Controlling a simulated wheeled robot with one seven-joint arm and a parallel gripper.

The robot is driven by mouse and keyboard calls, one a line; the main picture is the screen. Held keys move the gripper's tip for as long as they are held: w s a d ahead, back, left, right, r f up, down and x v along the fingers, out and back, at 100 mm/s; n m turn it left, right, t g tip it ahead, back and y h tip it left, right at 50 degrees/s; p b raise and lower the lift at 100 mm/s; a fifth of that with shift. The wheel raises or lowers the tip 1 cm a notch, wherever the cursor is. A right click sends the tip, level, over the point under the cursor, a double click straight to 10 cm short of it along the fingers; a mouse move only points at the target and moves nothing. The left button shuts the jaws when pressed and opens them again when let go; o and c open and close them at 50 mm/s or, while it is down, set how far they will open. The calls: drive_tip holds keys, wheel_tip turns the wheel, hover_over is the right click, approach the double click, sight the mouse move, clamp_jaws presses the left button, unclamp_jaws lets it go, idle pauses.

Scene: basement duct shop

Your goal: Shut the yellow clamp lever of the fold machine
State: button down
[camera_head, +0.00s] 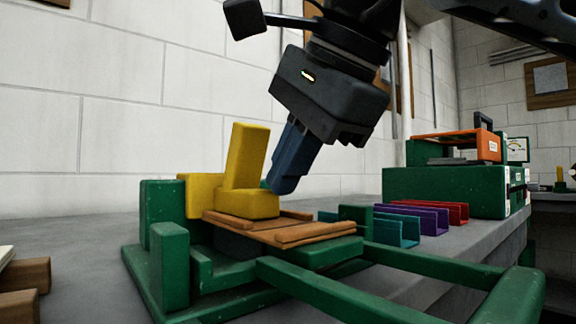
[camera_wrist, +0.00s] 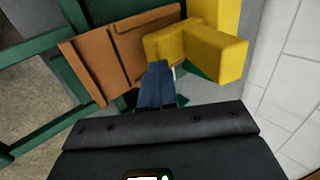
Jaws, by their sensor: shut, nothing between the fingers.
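The yellow clamp lever (camera_head: 245,165) stands nearly upright, leaning slightly, on the green fold machine (camera_head: 170,270). Its yellow base lies over an orange-brown plate (camera_head: 325,232) in the machine. In the wrist view the lever (camera_wrist: 205,48) is at the upper right, beside the brown plate (camera_wrist: 100,62). My gripper (camera_head: 280,187) points down and left, with its blue fingers closed and empty. The fingertips are close to the right side of the lever's base; I cannot tell whether they touch. In the wrist view the fingers (camera_wrist: 155,82) end just below the lever and hide part of the plate.
Teal, purple and red channel pieces (camera_head: 425,217) lie on the grey bench to the right. Behind them stands a green box with an orange top (camera_head: 455,148). A green bar handle (camera_head: 345,300) sticks out at the front right. A white block wall is behind.

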drive_tip(key=shift+f, duration=0.15)
drive_tip(key=p+v, duration=0.5)
drive_tip(key=v, duration=0.7)
drive_tip(key=shift+s+d, duration=0.3)
drive_tip(key=shift+s, duration=0.1)
